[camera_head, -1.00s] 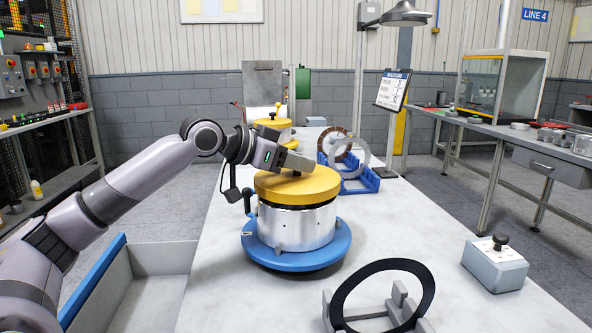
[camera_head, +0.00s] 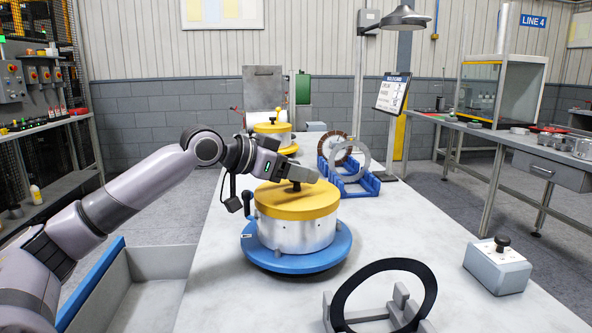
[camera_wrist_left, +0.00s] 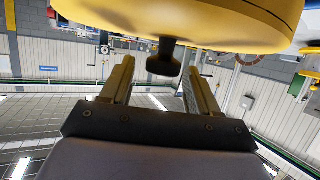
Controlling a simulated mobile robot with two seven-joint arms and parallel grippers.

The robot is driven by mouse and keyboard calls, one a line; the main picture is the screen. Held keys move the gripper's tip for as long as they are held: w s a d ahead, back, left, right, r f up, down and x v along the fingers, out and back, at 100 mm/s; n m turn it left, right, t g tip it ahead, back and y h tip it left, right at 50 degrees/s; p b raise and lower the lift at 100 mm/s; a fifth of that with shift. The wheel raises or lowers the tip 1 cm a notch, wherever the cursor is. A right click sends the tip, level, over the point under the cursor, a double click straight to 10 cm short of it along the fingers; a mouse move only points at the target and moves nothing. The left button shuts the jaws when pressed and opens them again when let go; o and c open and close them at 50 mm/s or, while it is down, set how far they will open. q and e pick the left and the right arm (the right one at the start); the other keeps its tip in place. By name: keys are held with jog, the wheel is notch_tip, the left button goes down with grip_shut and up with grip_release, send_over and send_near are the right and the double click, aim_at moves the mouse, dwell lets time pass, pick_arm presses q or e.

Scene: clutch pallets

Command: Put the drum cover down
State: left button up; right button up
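The yellow drum cover (camera_head: 297,203) sits flat on top of the silver drum (camera_head: 297,236), with a black knob (camera_head: 295,186) in its middle. The drum stands on a round blue base (camera_head: 297,261) on the table. My left gripper (camera_head: 308,176) is just above the cover, at the knob. In the left wrist view its fingers (camera_wrist_left: 159,66) are apart, with the knob (camera_wrist_left: 163,62) between their tips and a gap on each side. The cover (camera_wrist_left: 195,22) fills the top of that view. My right gripper is not in view.
A black ring (camera_head: 383,284) stands in a grey holder in front. A grey box with a black knob (camera_head: 497,267) is at the front right. A blue rack with rings (camera_head: 352,180) and another yellow-covered drum (camera_head: 270,134) stand farther back.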

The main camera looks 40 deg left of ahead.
pick_arm(q)
jog(key=shift+r, duration=0.1)
jog(key=shift+r+p, duration=0.25)
jog(key=shift+p, duration=0.05)
jog(key=shift+r+p, duration=0.4)
jog(key=shift+r, duration=0.05)
jog(key=shift+s+a+f+b, duration=0.3)
jog(key=shift+s+b, duration=0.35)
jog(key=shift+b, duration=0.55)
jog(key=b+v, duration=0.4)
jog(key=shift+s+r, duration=0.15)
jog(key=shift+r, duration=0.05)
jog(key=b+v, duration=0.2)
jog(key=v, duration=0.4)
jog(key=shift+r, duration=0.25)
jog(key=shift+s, duration=0.1)
